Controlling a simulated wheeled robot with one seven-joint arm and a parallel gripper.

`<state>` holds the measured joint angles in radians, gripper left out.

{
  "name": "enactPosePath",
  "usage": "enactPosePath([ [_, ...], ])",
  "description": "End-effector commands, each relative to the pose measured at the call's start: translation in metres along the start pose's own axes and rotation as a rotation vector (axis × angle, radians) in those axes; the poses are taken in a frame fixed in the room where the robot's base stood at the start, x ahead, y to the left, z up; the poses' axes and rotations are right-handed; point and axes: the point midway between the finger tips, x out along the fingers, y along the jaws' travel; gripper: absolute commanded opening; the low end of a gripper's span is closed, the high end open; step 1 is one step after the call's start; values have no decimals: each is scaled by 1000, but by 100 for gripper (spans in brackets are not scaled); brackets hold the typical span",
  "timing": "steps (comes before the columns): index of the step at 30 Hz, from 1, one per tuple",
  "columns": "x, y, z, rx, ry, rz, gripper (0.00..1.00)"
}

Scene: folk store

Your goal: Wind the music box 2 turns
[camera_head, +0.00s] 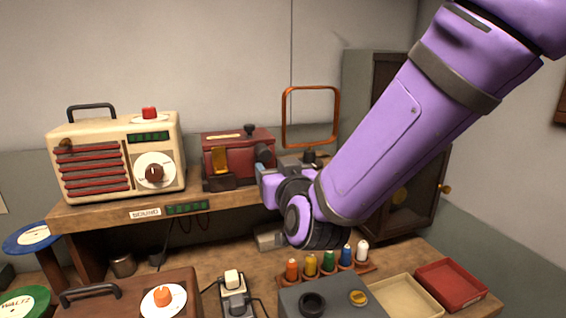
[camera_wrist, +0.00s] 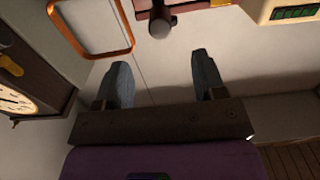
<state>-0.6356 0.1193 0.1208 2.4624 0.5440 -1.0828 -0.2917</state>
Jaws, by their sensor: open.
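The likely music box is a dark red box (camera_head: 237,152) on the shelf, with a black knob on top, a gold plate in front and a dark round knob (camera_head: 264,154) on its right side. In the wrist view, a dark round knob (camera_wrist: 160,27) on a shaft shows at the top, beyond and between the fingertips. My gripper (camera_wrist: 163,72) is open and empty, its two grey fingers spread, apart from the knob. In the head view, my gripper is just right of and below the red box, its fingers mostly hidden by my wrist.
A cream radio (camera_head: 118,156) stands left of the box. An orange loop frame (camera_head: 283,118) stands to the right. A dark cabinet (camera_head: 436,200) is behind my arm. Below are several coloured pegs (camera_head: 311,266), a red tray (camera_head: 451,285) and a cream tray (camera_head: 407,296).

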Motion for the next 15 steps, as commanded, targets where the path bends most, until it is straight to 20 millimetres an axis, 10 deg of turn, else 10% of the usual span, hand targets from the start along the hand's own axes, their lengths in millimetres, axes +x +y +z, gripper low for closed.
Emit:
enactPosePath([
  [15,42,0,0,0,2,1,64],
])
